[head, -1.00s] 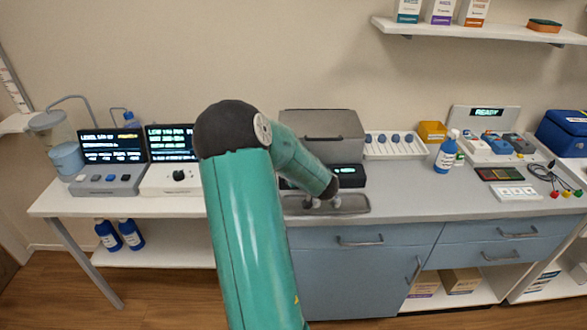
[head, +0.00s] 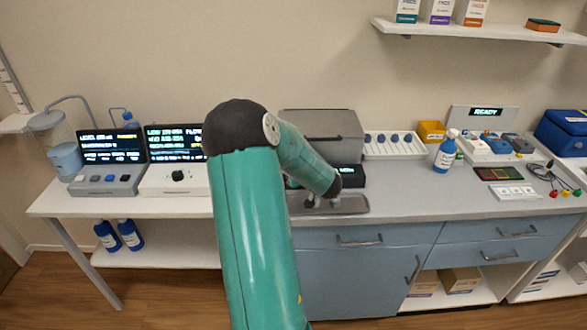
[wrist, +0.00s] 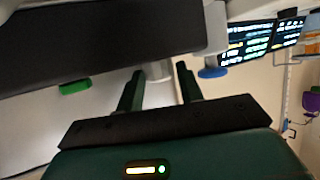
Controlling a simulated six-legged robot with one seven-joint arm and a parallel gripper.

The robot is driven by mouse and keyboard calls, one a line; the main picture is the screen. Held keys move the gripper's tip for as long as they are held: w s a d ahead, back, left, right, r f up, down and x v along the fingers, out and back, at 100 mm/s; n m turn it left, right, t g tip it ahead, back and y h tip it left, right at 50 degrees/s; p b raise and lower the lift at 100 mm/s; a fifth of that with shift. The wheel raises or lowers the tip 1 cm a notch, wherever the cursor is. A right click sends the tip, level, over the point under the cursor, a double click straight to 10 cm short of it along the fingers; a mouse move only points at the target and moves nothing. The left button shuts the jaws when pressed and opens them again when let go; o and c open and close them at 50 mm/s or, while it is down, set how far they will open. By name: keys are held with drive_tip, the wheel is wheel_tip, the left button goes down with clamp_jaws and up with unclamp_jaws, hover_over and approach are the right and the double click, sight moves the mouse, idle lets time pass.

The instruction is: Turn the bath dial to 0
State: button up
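The bath is a grey lidded box (head: 325,135) on the counter, with a black front panel (head: 352,176) and a small lit display. A grey tray (head: 345,208) lies in front of it. My gripper (head: 322,202) is low at the panel's front, partly hidden by my arm. In the wrist view my gripper (wrist: 160,70) is open, its two dark fingers on either side of a pale round knob (wrist: 158,72), apparently the dial. I cannot tell whether they touch it. A green piece (wrist: 75,87) and a blue round piece (wrist: 212,72) flank it. The dial's mark and number are not readable.
Left of my arm stand a console with a black knob (head: 178,175) and a grey console with buttons (head: 108,184), both with screens behind. Right of the bath are a white rack (head: 395,146) and a blue-labelled bottle (head: 446,154).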

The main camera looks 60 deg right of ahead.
drive_tip(key=v, duration=1.3)
drive_tip(key=shift+s+a, duration=0.3)
drive_tip(key=shift+r, duration=0.15)
